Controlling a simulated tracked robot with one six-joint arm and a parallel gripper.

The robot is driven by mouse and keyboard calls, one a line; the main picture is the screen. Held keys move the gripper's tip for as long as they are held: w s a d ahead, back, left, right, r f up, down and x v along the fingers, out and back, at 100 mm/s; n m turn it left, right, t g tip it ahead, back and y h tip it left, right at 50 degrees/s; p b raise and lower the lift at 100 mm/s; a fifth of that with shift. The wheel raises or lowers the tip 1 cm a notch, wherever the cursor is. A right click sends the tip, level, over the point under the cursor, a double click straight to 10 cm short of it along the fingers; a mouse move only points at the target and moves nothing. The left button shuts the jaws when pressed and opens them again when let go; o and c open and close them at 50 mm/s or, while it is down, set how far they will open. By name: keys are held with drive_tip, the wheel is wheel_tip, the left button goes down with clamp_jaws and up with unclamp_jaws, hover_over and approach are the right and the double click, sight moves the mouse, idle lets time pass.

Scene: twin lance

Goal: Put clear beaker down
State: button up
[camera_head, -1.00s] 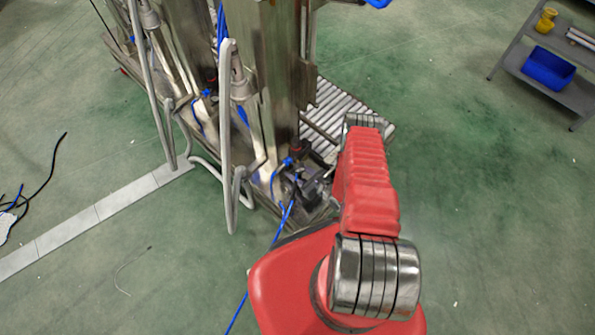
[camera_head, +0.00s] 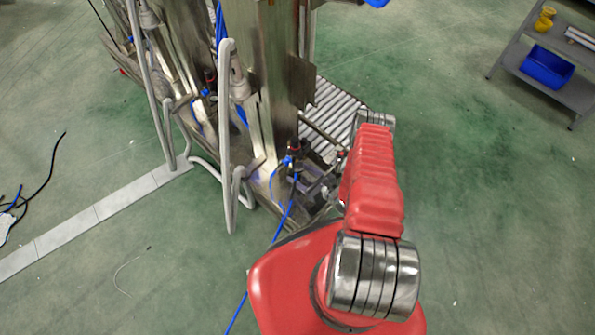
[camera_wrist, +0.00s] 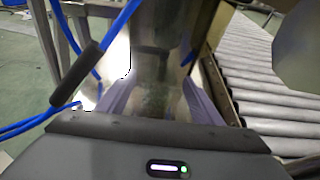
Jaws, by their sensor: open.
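My gripper (camera_wrist: 155,92) shows in the wrist view with its two grey-purple fingers apart, one on each side of the middle. A dim, see-through greyish upright shape, apparently the clear beaker (camera_wrist: 152,72), stands between the fingers. Its edges blend into the shiny metal behind, so I cannot tell whether it touches either finger or what it rests on. In the head view I cannot make out the beaker, and my red arm and the machine largely hide the gripper.
A steel machine (camera_head: 272,75) with pipes and blue hoses stands close to my arm. A roller conveyor (camera_head: 335,110) lies behind it and shows at right in the wrist view (camera_wrist: 255,75). A grey shelf with a blue bin (camera_head: 548,67) is far right. The green floor at right is clear.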

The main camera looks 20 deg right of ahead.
drive_tip(key=v, duration=0.8)
drive_tip(key=shift+s+d+r, duration=0.15)
drive_tip(key=shift+s, duration=0.2)
idle(0.5)
